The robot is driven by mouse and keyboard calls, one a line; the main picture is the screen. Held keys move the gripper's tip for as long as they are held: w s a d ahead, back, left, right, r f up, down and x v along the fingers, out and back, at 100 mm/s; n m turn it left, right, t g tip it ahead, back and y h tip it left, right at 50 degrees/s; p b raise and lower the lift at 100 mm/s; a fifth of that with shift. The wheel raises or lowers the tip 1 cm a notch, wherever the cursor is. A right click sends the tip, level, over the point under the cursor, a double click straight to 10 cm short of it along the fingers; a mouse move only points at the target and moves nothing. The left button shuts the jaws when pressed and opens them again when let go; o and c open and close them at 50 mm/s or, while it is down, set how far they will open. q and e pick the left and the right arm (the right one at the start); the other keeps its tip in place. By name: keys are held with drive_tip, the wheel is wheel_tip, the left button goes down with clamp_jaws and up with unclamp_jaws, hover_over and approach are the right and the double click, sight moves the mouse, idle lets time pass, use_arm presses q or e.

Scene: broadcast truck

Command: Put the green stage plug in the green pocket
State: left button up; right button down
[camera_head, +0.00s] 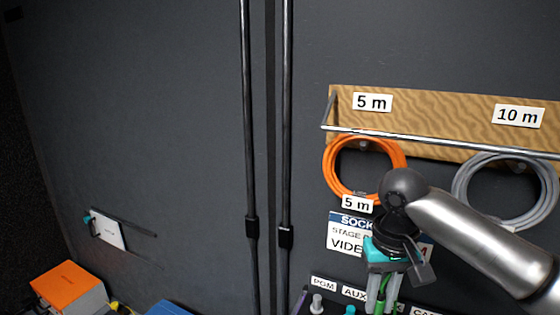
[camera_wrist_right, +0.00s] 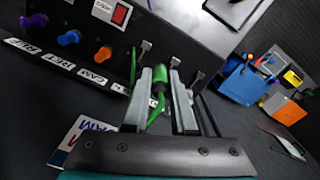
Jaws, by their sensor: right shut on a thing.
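The green stage plug (camera_wrist_right: 160,76) sits between the two fingers of my right gripper (camera_wrist_right: 160,92) in the right wrist view, with its green cable curving off it. My right gripper is shut on it. In the head view the same gripper (camera_head: 383,293) points down at the lower right, in front of the wall, and a bit of green (camera_head: 380,303) shows between its fingers. I cannot make out a green pocket in either view. My left gripper is not in view.
A dark panel (camera_wrist_right: 135,32) with labels and coloured plugs lies close beside the gripper. Orange (camera_head: 375,145) and grey (camera_head: 463,190) cable coils hang from a rail on the wall. An orange box (camera_head: 68,287) and a blue thing (camera_head: 172,308) stand lower left.

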drive_tip(key=s+a+b, duration=0.1)
drive_tip(key=s+a, duration=0.1)
drive_tip(key=s, duration=0.7)
drive_tip(key=shift+s+a+r, duration=0.2)
drive_tip(key=shift+s, duration=0.1)
